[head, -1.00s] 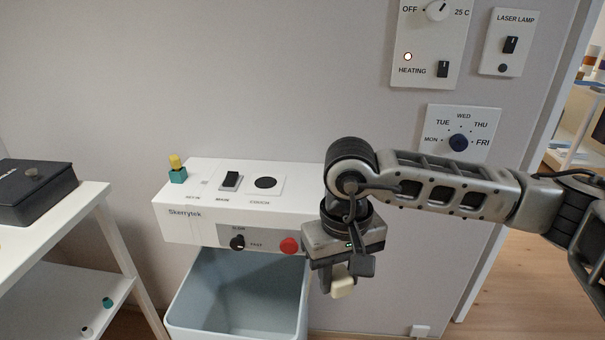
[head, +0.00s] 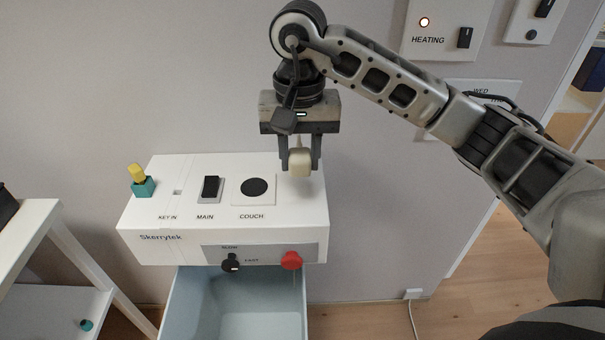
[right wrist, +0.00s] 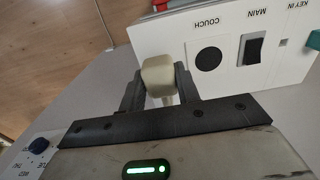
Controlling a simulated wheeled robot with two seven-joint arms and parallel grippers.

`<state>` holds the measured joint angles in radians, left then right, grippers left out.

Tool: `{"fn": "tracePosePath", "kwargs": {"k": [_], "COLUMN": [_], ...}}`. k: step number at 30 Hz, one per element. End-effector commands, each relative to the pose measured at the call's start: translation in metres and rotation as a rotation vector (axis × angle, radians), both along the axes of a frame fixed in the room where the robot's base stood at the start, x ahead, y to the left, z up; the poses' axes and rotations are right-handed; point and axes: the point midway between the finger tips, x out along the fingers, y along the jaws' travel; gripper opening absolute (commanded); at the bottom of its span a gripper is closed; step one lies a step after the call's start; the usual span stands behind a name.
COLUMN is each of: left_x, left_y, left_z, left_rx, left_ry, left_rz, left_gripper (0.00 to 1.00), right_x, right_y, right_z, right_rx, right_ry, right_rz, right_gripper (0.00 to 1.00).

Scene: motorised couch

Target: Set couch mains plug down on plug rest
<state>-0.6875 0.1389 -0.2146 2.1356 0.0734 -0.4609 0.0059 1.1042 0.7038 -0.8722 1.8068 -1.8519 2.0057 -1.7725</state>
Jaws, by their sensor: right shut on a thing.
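The cream couch mains plug (head: 299,162) is between the fingers of my right gripper (head: 300,158), which is shut on it. The gripper points down and holds the plug over the back right of the white console (head: 185,245). Whether the plug touches the console top is hard to tell. In the right wrist view the plug (right wrist: 158,72) shows between the dark fingers (right wrist: 160,85). The black round COUCH socket (head: 254,187) is left of the plug. I cannot make out a separate plug rest. My left gripper is out of view.
The console top also bears the MAIN switch (head: 210,187) and a teal block with a yellow piece (head: 140,180). A black knob (head: 230,263) and a red button (head: 291,260) are on its front. A pale blue bin (head: 250,305) is below. A white shelf (head: 50,270) stands left.

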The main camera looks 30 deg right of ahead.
Motion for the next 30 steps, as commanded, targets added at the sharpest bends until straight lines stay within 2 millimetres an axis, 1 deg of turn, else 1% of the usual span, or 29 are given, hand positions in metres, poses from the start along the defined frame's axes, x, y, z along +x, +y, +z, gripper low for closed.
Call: {"fn": "tracePosePath", "kwargs": {"k": [1,3,6,13,18,22,30], "left_x": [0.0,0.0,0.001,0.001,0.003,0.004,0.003], "left_y": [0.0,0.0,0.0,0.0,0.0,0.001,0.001], "left_z": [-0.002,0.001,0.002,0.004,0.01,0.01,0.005], "left_rx": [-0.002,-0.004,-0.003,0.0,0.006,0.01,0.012], "left_ry": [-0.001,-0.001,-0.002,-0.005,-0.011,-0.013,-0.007], "left_rz": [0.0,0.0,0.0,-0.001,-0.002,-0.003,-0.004], "left_gripper": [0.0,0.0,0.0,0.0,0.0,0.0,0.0], "right_x": [0.005,0.013,0.022,0.033,0.034,0.035,0.035], "right_y": [-0.004,-0.01,-0.017,-0.024,-0.025,-0.025,-0.025], "right_z": [-0.015,-0.025,-0.037,-0.053,-0.077,-0.086,-0.088], "right_rx": [0.001,0.0,-0.001,0.0,0.001,0.0,0.0], "right_ry": [0.009,0.007,0.005,0.003,0.006,0.001,0.0], "right_rz": [-0.001,-0.002,0.001,0.003,0.004,0.004,0.004], "right_gripper": [0.0,0.0,0.0,0.0,0.0,0.0,0.0]}}
